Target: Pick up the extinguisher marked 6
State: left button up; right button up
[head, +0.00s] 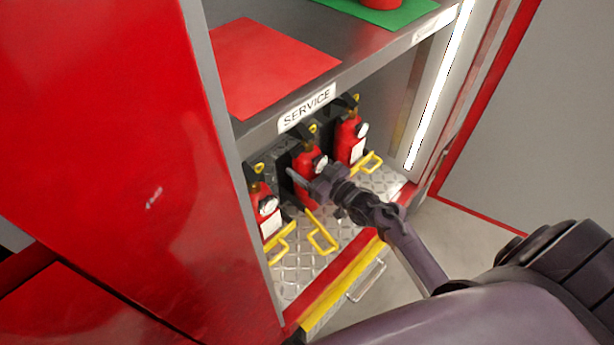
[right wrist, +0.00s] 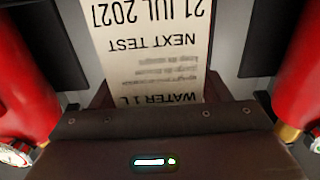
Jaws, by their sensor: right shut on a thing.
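Three red extinguishers stand in a row in a bay under a SERVICE label (head: 307,107): a left one (head: 262,208), a middle one (head: 306,160) and a right one (head: 350,138). My right gripper (head: 312,182) is shut on the middle extinguisher, which looks upright in its place. In the right wrist view a white label (right wrist: 155,50) reads upside down "WATER 1 L", "NEXT TEST", "21 JUL 2027". Red extinguishers show at the left (right wrist: 22,90) and right (right wrist: 302,70) edges there. I cannot read a 6 on any of them. My left gripper is out of view.
Yellow brackets (head: 322,238) hang open before the extinguishers. Above is a shelf with a red mat (head: 265,65) and a green mat (head: 405,12) bearing a red object (head: 382,3). A red panel (head: 110,130) bounds the left, a lit post (head: 438,85) the right.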

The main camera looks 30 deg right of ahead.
grip_shut()
jog(key=shift+w+r, duration=0.15)
jog(key=shift+r, duration=0.15)
jog(key=shift+r, duration=0.1)
